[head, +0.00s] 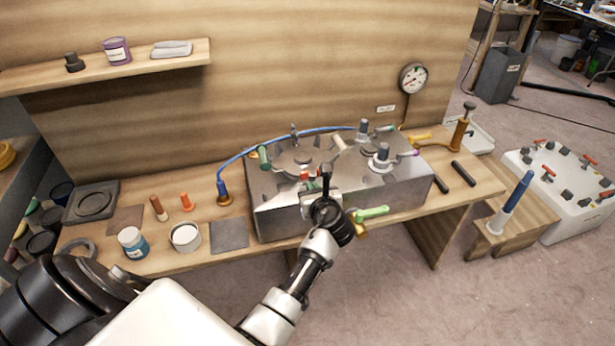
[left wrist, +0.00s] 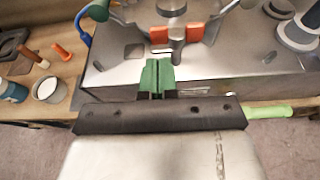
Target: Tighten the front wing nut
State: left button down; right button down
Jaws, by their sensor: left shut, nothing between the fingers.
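The front wing nut, with orange-red wings around a grey stud (left wrist: 177,34), sits at the front edge of the metal box's top in the left wrist view. Its red wings (head: 304,176) show partly behind my gripper in the head view. My left gripper (left wrist: 158,78) has green fingertips, which are shut together and empty. They lie just in front of the wing nut and a little left of it, apparently not touching. In the head view my left gripper (head: 314,192) is over the box's front edge, and its fingertips are hard to make out.
The metal box (head: 285,217) carries several fittings and a green handle (head: 373,212) at its front. A blue hose (head: 258,144) arches over its back left. A white cup (head: 186,237), a blue jar (head: 132,243) and a grey pad (head: 229,235) stand on the bench to the left.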

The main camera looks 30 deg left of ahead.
aim_at(305, 174)
pick_arm(q)
jog(key=shift+r+p+x, duration=0.1)
jog(key=shift+r+x, duration=0.1)
jog(key=shift+x, duration=0.6)
jog(key=shift+r+p+x, duration=0.1)
jog(key=shift+r+x, duration=0.05)
jog(key=shift+x, duration=0.7)
jog(key=shift+r+p+x, duration=0.1)
jog(key=shift+r+x, duration=0.1)
jog(key=shift+x, duration=0.6)
jog(key=shift+w+a, duration=0.15)
jog(key=shift+w, duration=0.05)
